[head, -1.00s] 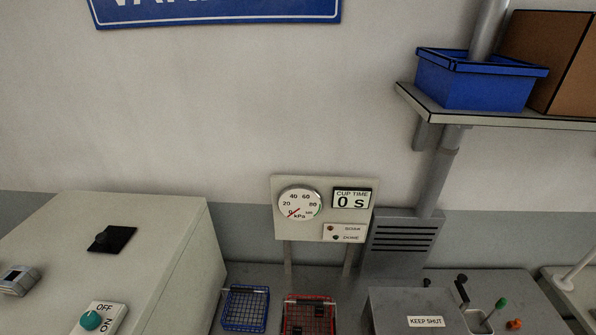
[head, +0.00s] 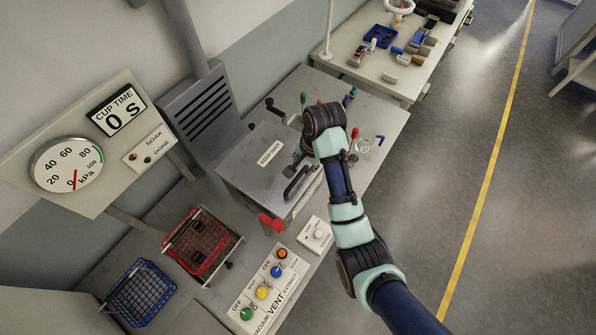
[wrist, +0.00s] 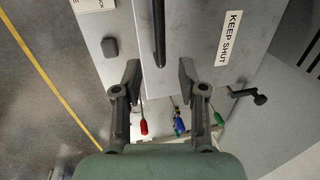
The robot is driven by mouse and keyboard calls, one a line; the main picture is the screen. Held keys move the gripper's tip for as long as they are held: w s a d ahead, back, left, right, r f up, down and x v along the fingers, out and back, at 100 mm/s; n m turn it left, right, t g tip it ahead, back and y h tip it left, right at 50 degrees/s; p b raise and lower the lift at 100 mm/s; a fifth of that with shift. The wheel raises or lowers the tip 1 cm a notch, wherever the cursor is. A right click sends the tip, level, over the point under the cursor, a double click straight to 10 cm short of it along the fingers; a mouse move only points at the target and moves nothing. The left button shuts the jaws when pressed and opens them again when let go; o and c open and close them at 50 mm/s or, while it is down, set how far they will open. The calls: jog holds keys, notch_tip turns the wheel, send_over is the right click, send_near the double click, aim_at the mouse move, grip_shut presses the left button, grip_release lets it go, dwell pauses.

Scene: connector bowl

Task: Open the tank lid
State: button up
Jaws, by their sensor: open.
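The tank lid (head: 243,178) is a flat grey metal cover with a KEEP SHUT label (head: 269,153), and it looks shut. Its black bar handle (head: 298,184) stands on the lid's front part. In the wrist view the lid (wrist: 192,25) fills the top, with the handle (wrist: 158,35) running down between the lines of my fingers and the label (wrist: 229,38) to the right. My gripper (wrist: 159,82) is open and empty, its fingertips either side of the handle's lower end. I cannot tell the height gap. In the head view my wrist hides part of the tank top and most of the gripper.
A red clamp-like handle (head: 270,223) is at the tank's front. A black crank (wrist: 247,95) sticks out beside the lid. Loose coloured-handled tools stand behind.

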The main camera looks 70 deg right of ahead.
aim_at(299, 176)
jog(key=f, duration=0.2)
jog(key=w+f, duration=0.1)
jog(key=f, duration=0.4)
jog(key=shift+w+f, duration=0.2)
jog(key=shift+f, duration=0.15)
grip_shut()
